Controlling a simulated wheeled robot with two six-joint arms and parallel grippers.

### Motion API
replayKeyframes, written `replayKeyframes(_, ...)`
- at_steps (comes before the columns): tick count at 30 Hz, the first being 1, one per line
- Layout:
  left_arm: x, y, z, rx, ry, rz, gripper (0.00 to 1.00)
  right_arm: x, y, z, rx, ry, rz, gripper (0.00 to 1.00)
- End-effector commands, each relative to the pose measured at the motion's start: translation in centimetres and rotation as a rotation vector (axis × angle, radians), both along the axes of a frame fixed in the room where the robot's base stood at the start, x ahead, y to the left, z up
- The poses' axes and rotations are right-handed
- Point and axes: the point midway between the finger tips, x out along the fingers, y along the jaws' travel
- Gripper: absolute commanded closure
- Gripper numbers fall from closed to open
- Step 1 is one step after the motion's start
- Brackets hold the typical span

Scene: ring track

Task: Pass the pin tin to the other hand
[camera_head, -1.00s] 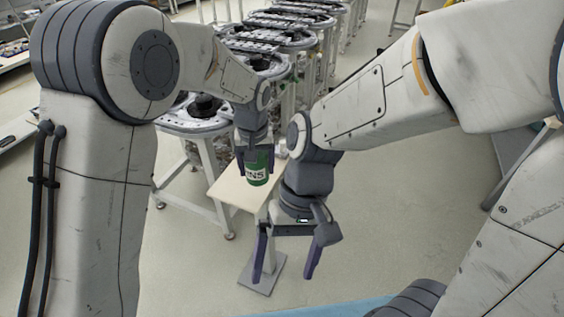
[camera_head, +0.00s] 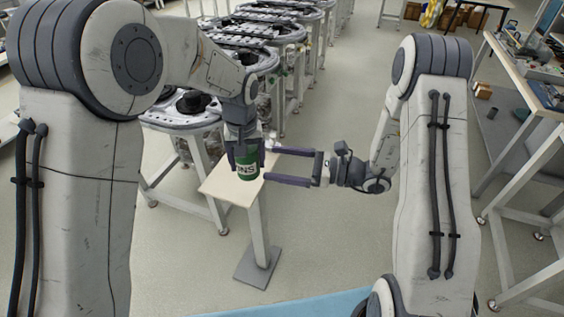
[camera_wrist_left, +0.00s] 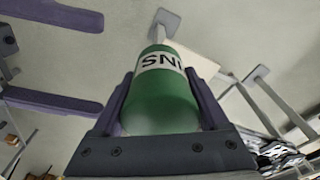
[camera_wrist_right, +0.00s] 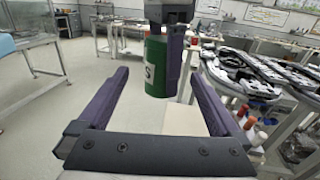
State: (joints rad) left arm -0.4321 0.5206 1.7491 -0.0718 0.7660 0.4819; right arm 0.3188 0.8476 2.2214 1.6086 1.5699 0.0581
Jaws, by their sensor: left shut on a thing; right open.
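The pin tin (camera_head: 248,167) is a green can with a white lettered band. My left gripper (camera_head: 245,158) points down and is shut on it, holding it upright. The left wrist view shows the tin (camera_wrist_left: 160,95) between both fingers. My right gripper (camera_head: 283,167) is open and comes in level from the right, its fingers pointing at the tin. In the right wrist view the tin (camera_wrist_right: 156,68) stands ahead, between the lines of the two open fingers. In the head view the right fingertips are close to the tin; whether they touch it I cannot tell.
A small pale stand top (camera_head: 220,185) on a single post lies below the tin. Ring track tables (camera_head: 190,110) with grey plates and black parts run away behind it. A workbench (camera_head: 530,85) stands at the right. The floor between is clear.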

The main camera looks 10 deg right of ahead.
Motion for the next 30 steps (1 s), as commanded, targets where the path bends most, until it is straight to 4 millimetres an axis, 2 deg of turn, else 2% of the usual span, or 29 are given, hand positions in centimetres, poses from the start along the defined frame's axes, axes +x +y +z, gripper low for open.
replayKeyframes(5, 0.0, 0.0, 0.0, 0.0, -0.001, 0.0, 0.86, 0.7, 2.5, 0.0, -0.001, -0.001, 0.006, 0.0)
replayKeyframes(12, 0.0, 0.0, 0.0, 0.0, -0.001, 0.0, 0.86, 2.3, 6.9, 0.0, -0.002, -0.002, 0.008, 0.0)
replayKeyframes(18, 0.0, 0.0, 0.0, 0.0, -0.001, 0.0, 0.86, 3.4, 9.6, 0.0, -0.003, -0.001, 0.006, 0.0)
replayKeyframes(24, 0.0, 0.0, 0.0, 0.0, -0.001, 0.0, 0.86, 3.9, 10.8, 0.0, -0.002, -0.002, 0.004, 0.0)
replayKeyframes(30, 0.0, 0.0, 0.0, 0.0, -0.001, 0.0, 0.86, 3.9, 10.9, 0.0, -0.002, 0.0, 0.003, 0.0)
